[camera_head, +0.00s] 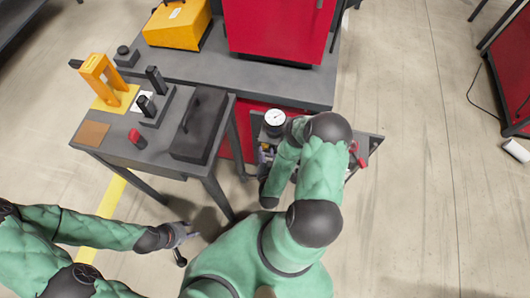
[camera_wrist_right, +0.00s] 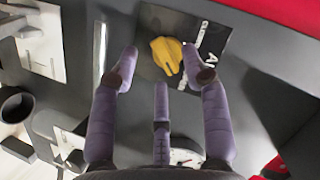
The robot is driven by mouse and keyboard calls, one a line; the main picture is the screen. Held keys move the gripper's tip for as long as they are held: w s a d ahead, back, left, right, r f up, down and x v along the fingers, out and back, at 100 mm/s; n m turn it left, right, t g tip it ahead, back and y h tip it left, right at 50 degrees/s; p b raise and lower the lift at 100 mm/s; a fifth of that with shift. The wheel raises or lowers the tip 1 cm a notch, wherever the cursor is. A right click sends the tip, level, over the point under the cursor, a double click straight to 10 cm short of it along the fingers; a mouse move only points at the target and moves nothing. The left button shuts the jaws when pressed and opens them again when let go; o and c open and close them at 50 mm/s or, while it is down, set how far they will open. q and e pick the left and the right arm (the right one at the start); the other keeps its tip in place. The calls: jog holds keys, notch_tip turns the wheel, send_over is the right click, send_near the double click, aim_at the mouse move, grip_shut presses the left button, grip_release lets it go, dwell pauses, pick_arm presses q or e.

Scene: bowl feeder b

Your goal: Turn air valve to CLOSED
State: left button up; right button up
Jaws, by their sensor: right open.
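The air valve's yellow handle (camera_wrist_right: 166,54) shows in the right wrist view, on a dark plate with white lettering (camera_wrist_right: 210,42) that is partly covered. My right gripper (camera_wrist_right: 161,62) is open, with its purple fingertips on either side of the handle's lower part. I cannot tell whether they touch it.
A round white gauge (camera_head: 275,118) stands just behind my right arm. A grey table (camera_head: 150,152) with a yellow fixture (camera_head: 104,80) and a black box (camera_head: 199,125) is on the left. A red cabinet (camera_head: 280,30) is behind. The floor at right is mostly clear.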

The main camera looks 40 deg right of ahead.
jog(key=shift+x, duration=1.05)
jog(key=c, duration=0.8)
jog(key=shift+c, duration=0.2)
